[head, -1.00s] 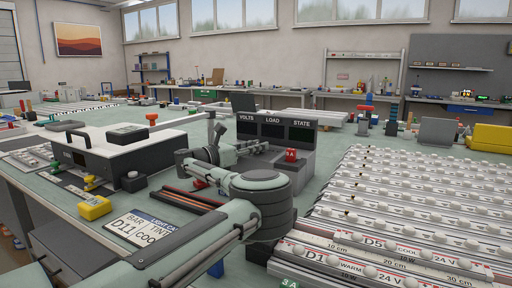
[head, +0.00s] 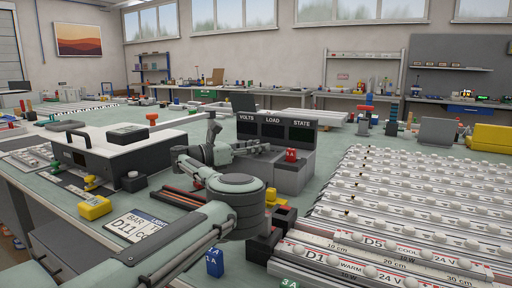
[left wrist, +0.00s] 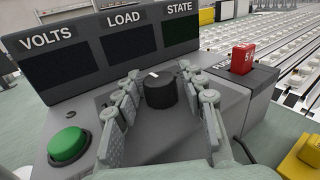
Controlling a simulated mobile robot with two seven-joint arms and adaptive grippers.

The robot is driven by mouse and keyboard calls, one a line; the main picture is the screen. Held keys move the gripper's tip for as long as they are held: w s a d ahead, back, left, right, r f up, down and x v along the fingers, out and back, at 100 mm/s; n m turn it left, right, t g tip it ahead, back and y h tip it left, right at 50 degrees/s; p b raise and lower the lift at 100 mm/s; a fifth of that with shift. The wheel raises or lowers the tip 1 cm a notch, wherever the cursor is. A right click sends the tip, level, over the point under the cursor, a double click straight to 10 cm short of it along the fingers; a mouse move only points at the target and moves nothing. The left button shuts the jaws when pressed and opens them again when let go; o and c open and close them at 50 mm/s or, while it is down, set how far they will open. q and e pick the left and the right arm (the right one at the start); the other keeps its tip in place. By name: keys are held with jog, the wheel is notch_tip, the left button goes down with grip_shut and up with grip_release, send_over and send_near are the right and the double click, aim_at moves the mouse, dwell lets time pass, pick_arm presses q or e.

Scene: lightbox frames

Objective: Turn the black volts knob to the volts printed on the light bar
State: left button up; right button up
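The black volts knob (left wrist: 160,91) stands on the sloped grey face of the control box (left wrist: 65,114), with a white mark on its top. My left gripper (left wrist: 159,76) is open, with one pair of fingers on each side of the knob; I cannot tell whether they touch it. In the head view my left gripper (head: 226,152) is at the front of the box. The VOLTS display (left wrist: 53,72) is dark. Light bars (head: 345,262) lie at the right; the D1 and D5 bars read 24 V. A card (head: 133,228) reads D11. My right gripper is out of view.
A green button (left wrist: 68,145) is left of the knob and a red fuse (left wrist: 243,58) is right of it. A white-topped case (head: 110,150), a yellow block (head: 95,207) and a blue block (head: 215,262) are on the bench.

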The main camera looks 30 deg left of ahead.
pick_arm(q)
jog(key=shift+o, duration=0.3)
jog(key=v, duration=1.2)
